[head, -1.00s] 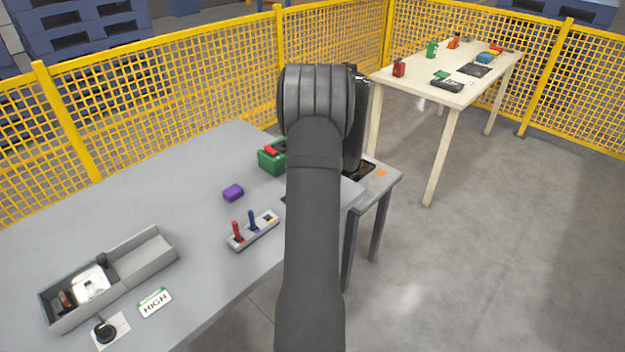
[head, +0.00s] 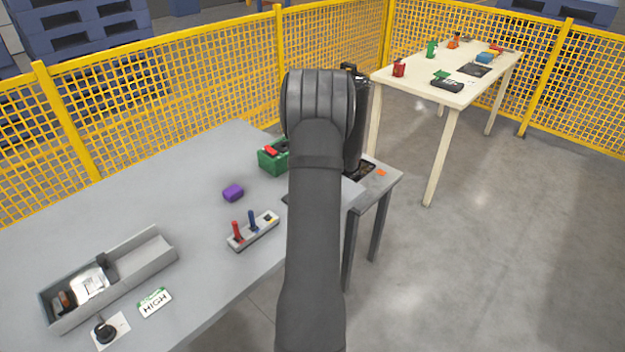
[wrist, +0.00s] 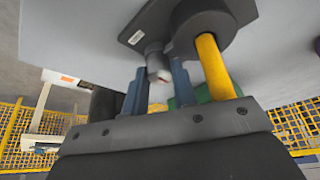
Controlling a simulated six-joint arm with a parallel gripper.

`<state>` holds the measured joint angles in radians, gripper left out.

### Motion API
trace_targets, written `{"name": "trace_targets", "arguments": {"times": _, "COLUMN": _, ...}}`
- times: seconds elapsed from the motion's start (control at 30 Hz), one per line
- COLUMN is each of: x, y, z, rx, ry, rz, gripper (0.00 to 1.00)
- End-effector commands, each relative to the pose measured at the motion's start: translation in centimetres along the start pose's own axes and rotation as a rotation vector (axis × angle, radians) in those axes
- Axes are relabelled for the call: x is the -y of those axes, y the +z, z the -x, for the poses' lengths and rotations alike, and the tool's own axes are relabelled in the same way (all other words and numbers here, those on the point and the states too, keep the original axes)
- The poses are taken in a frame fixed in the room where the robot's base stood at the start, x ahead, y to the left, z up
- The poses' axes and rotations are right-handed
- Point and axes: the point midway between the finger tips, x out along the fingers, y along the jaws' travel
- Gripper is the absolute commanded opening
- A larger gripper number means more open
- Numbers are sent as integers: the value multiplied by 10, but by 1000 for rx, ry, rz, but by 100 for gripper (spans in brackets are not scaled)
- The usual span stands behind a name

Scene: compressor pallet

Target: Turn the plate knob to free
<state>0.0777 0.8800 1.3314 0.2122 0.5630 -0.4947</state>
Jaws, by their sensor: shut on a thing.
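In the wrist view, a dark plate (wrist: 141,22) with a small white label carries a short grey knob (wrist: 153,58) with a pale end. My gripper (wrist: 160,72) has its two blue-grey fingers on either side of the knob, and it is shut on it. The knob's marking is not readable. Beside it, a yellow post (wrist: 214,66) stands out from a dark round housing (wrist: 203,18). In the head view my own arm hides the fingers, the plate and the knob.
Yellow fencing (head: 180,85) runs behind. A cream table (head: 425,75) stands back right.

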Motion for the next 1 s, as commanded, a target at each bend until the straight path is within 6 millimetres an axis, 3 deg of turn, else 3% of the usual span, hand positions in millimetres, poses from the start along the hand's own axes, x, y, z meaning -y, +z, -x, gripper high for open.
{"name": "trace_targets", "arguments": {"times": 0.5, "x": 0, "y": 0, "z": 1, "rx": -2, "ry": -29, "rz": 71, "gripper": 2}}
{"name": "trace_targets", "arguments": {"times": 0.53, "x": 0, "y": 0, "z": 0, "rx": -2, "ry": -29, "rz": 71, "gripper": 27}}
{"name": "trace_targets", "arguments": {"times": 0.57, "x": 0, "y": 0, "z": 0, "rx": -2, "ry": -29, "rz": 71, "gripper": 33}}
{"name": "trace_targets", "arguments": {"times": 1.0, "x": -1, "y": -1, "z": 10, "rx": -3, "ry": -28, "rz": 70, "gripper": 34}}
